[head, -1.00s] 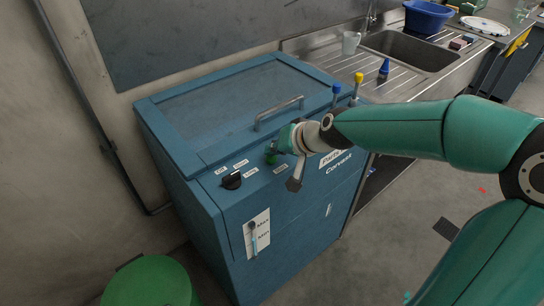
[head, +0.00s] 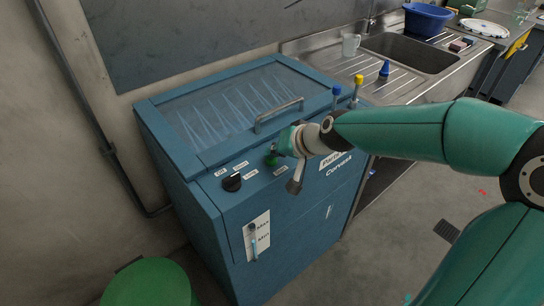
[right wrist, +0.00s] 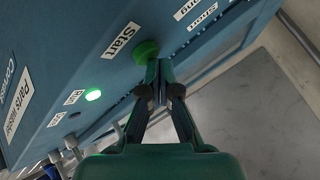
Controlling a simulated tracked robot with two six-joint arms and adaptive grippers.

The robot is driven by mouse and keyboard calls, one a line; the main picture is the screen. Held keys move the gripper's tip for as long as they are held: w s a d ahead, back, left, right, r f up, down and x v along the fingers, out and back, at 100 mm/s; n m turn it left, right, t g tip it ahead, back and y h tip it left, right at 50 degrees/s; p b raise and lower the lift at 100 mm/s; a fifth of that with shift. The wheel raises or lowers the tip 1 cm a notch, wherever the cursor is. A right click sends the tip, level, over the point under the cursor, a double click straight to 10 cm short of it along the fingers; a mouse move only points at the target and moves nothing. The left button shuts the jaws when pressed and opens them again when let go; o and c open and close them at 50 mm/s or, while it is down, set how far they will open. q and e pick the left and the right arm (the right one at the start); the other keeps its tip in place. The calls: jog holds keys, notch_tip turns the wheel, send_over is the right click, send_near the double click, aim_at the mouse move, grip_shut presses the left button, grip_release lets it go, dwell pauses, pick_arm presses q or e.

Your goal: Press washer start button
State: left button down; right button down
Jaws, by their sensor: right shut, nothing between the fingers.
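The blue parts washer (head: 290,226) stands against the wall, with its lid shut. Pale spray streaks show through the lid window (head: 222,108). The green start button (right wrist: 146,52) sits beside the "Start" label (right wrist: 122,42) in the right wrist view. My right gripper (right wrist: 158,74) is shut and empty, with its fingertips at the button's edge, seemingly touching it. In the head view my right gripper (head: 277,153) is at the washer's front panel and partly covers the button. A green lamp (right wrist: 93,95) on the panel is lit. My left gripper is not in view.
A black selector knob (head: 232,182) is left of the button. The lid handle (head: 279,115) is just behind my gripper. A steel sink (head: 410,48) with a blue basin (head: 428,17) stands at the back right. A green bin (head: 148,284) is at the lower left.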

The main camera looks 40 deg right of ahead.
aim_at(274, 160)
jog(key=shift+r+p, duration=0.45)
jog(key=shift+r, duration=0.25)
notch_tip(274, 160, up, 5)
jog(key=p, duration=0.4)
jog(key=shift+p, duration=0.3)
dwell(0.4)
